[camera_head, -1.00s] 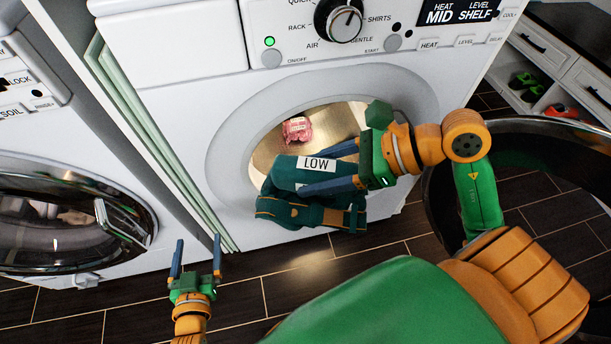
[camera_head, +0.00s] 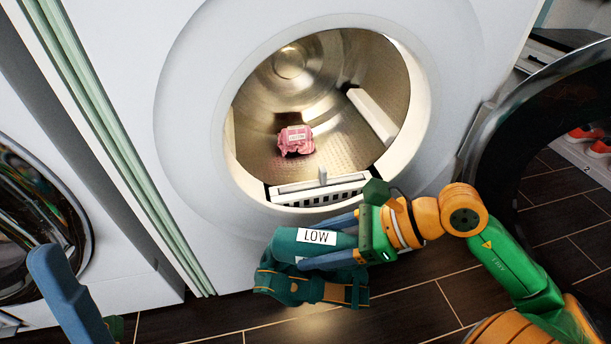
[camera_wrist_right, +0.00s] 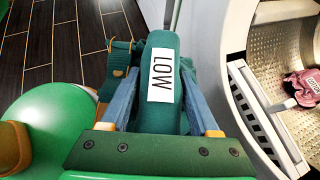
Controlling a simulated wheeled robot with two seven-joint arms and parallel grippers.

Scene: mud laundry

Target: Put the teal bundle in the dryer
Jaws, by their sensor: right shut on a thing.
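The teal bundle (camera_head: 290,285) has a white LOW label and orange-trimmed straps. My right gripper (camera_head: 330,243) is shut on it and holds it in front of the dryer, below the drum opening. In the right wrist view the bundle (camera_wrist_right: 163,110) sits between the two blue fingers. The dryer (camera_head: 195,150) is open, and its lit metal drum shows a pink bundle (camera_head: 296,141) inside. The dryer opening also shows at the right of the wrist view. Part of my left gripper (camera_head: 65,295) shows at the lower left; its fingertips' spacing is unclear.
The dryer's dark round door (camera_head: 500,150) stands swung open to the right, close to my right arm. Another machine with a round door (camera_head: 35,230) stands at the left. Red shoes (camera_head: 590,140) sit on a shelf at the far right. The floor is dark tile.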

